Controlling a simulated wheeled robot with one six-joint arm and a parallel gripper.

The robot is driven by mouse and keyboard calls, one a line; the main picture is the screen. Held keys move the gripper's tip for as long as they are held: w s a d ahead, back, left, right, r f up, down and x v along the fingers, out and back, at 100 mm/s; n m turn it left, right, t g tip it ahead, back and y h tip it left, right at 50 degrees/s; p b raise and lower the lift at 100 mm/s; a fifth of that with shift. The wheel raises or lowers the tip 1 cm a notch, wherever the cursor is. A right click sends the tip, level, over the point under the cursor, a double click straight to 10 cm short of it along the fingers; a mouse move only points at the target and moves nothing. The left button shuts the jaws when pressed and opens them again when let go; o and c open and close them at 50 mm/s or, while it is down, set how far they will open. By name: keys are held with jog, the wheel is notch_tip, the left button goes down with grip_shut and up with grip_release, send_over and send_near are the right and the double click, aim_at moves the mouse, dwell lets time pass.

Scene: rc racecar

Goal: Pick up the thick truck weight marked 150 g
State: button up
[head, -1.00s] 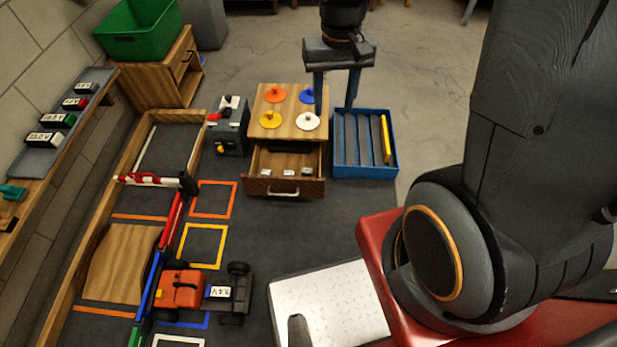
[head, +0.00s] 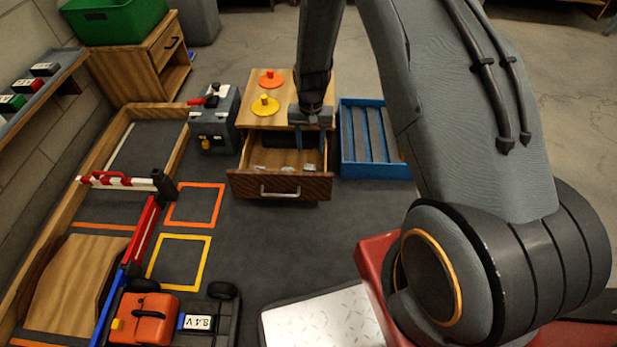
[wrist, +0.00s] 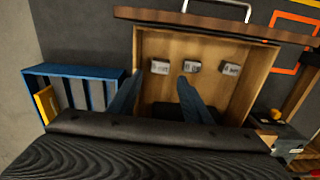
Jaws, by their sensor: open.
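Three small pale-topped grey weights lie in a row in the open wooden drawer (head: 300,187). In the wrist view they are a left weight (wrist: 160,66), a middle weight (wrist: 193,66) and a right weight (wrist: 231,69). Their labels are too small to read, so I cannot tell which is marked 150 g. My gripper (head: 300,143) is open and hangs over the drawer, fingers pointing down. In the wrist view, the open fingers (wrist: 160,77) appear to either side of the left weight, apparently still above it. No weight is held.
The drawer front and handle (wrist: 217,8) and its side walls surround the weights. The orange-and-black truck (head: 150,318) is at the lower left. Floor before the drawer is clear.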

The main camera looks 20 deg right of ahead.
jog(key=b, duration=0.2)
send_over(310, 167)
notch_tip(310, 167, down, 7)
jog(key=shift+a+f, duration=0.1)
notch_tip(310, 167, down, 5)
jog(key=b, duration=0.3)
jog(key=shift+w, duration=0.1)
jog(key=c, duration=0.9)
